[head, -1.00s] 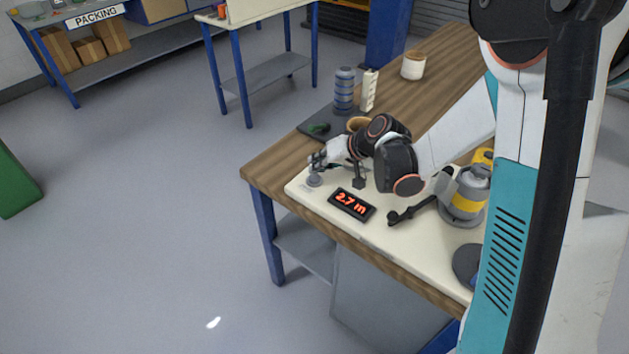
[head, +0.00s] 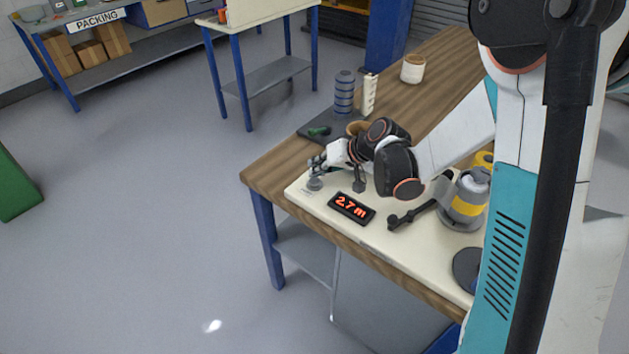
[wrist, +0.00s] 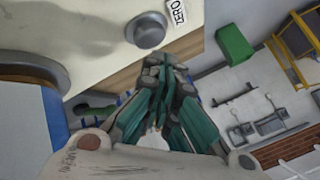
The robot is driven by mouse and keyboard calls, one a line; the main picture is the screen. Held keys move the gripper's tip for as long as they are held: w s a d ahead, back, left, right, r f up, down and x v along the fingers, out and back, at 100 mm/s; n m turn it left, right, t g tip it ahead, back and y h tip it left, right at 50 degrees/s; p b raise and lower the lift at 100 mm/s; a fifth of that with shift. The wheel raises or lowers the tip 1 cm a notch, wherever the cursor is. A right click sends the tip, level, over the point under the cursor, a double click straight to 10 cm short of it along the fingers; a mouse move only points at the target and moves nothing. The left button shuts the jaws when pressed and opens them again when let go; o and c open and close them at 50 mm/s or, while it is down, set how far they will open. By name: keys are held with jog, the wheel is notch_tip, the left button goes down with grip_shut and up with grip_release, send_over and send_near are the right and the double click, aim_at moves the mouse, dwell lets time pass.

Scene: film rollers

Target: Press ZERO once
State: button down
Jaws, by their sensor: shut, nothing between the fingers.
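The ZERO button is a round grey knob (wrist: 147,30) on the cream machine top, beside a white label (wrist: 177,12) reading ZERO. In the head view the grey button (head: 315,184) sits near the top's left corner. My gripper (head: 317,163) is shut and empty, close above and behind the button in the head view. In the wrist view my gripper's fingertips (wrist: 166,66) are just below the button in the picture, with a visible gap. A black display (head: 351,208) shows 2.7 m in red digits.
A black lever arm (head: 415,214) and a grey-yellow roller unit (head: 467,200) stand to the right on the cream top. A dark mat (head: 318,122) with a striped roll stack (head: 344,92) lies behind my arm. The wooden table's left edge is close to the button.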

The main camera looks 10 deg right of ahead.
aim_at(317, 179)
jog(key=shift+f, duration=0.1)
jog(key=shift+f+b, duration=0.35)
jog(key=shift+b, duration=0.1)
jog(key=shift+f+b, duration=0.45)
dwell(0.8)
jog(key=shift+r, duration=0.1)
jog(key=shift+r+p, duration=0.6)
jog(key=shift+r, duration=0.25)
jog(key=shift+r+p, duration=1.7)
jog(key=shift+r, duration=0.8)
